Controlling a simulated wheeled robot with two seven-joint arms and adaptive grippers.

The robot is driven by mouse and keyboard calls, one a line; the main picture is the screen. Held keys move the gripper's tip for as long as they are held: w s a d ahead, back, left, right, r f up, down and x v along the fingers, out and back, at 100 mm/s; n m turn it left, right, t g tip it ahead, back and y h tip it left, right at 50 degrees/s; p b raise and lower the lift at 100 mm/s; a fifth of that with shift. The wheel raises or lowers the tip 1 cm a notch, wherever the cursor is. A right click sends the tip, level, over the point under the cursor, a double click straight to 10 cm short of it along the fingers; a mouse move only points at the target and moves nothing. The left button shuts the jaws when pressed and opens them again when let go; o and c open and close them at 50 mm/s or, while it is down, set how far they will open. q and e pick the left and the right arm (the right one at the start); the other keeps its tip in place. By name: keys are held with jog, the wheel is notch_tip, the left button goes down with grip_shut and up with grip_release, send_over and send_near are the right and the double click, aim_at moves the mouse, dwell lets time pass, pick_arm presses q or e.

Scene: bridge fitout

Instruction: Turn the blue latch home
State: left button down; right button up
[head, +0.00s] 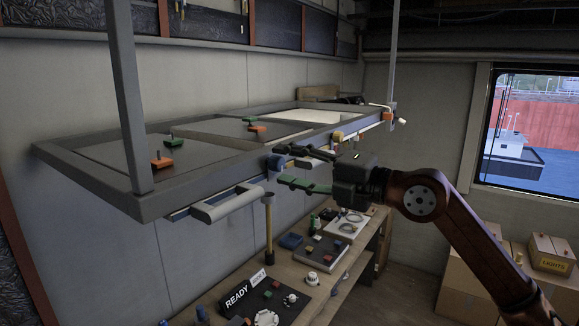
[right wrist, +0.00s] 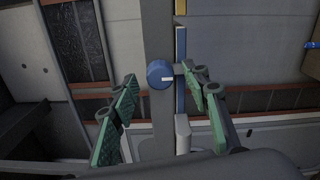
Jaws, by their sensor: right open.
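The blue latch (head: 273,163) is on the front rail of the hanging frame. In the right wrist view it is a round blue knob (right wrist: 160,74) with a short white mark, against a grey bar. My right gripper (head: 282,166) is open at the rail, its fingers pointing at the latch. In the right wrist view my right gripper (right wrist: 163,85) has one green-padded finger on each side of the knob. The left finger is clearly apart from it; the right one is nearer, and I cannot tell whether it touches. My left gripper is not in view.
The hanging frame (head: 150,207) has red and green handled parts on its panels. A grey handle (head: 228,203) and a yellow block (head: 338,137) lie along its front rail. Below is a workbench (head: 315,293) with several small items. Cardboard boxes (head: 470,270) stand at right.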

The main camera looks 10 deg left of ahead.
jog(key=shift+s+d, duration=0.1)
jog(key=shift+d, duration=0.15)
jog(key=v, duration=1.1)
jog(key=shift+s+d, duration=0.2)
jog(key=shift+w+f, duration=0.1)
